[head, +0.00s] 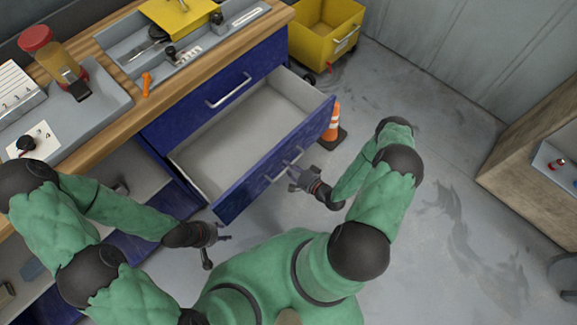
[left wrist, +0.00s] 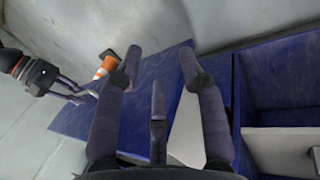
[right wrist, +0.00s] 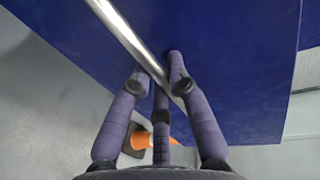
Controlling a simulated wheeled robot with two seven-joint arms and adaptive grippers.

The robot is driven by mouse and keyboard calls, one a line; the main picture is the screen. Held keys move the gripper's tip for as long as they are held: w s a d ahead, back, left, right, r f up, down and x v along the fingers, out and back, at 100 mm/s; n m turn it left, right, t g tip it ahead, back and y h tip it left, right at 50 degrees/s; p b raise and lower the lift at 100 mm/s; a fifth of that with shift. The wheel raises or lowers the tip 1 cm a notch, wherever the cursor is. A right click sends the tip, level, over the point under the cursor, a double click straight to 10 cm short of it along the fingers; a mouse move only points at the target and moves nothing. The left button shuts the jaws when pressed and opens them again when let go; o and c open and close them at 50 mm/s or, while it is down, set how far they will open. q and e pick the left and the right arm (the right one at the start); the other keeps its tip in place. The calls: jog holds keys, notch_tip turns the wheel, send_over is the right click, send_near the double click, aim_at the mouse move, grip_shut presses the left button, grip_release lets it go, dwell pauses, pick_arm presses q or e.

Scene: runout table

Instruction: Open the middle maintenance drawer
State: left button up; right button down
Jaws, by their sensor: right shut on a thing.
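The middle drawer (head: 235,135) stands well out of the blue cabinet, with its pale grey inside showing and no objects visible in it. Its blue front (head: 245,192) carries a silver bar handle (right wrist: 125,35). My right gripper (head: 295,172) is at the outer face of this front, shut on the handle; in the right wrist view its fingers (right wrist: 160,75) close around the bar. My left gripper (head: 222,240) is open and empty, apart from the drawer near its left end. Its spread fingers (left wrist: 158,62) show in the left wrist view, with the drawer front beyond.
The shut upper drawer (head: 222,98) lies under the wooden worktop (head: 185,85). An orange cone (head: 331,128) stands on the floor by the drawer's right end. A yellow bin (head: 325,30) is behind it. Grey floor (head: 450,190) is clear to the right.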

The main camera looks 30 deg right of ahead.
jog(key=c, duration=1.2)
grip_release()
jog(key=shift+o, duration=0.2)
jog(key=v, duration=1.2)
jog(key=shift+w, duration=0.1)
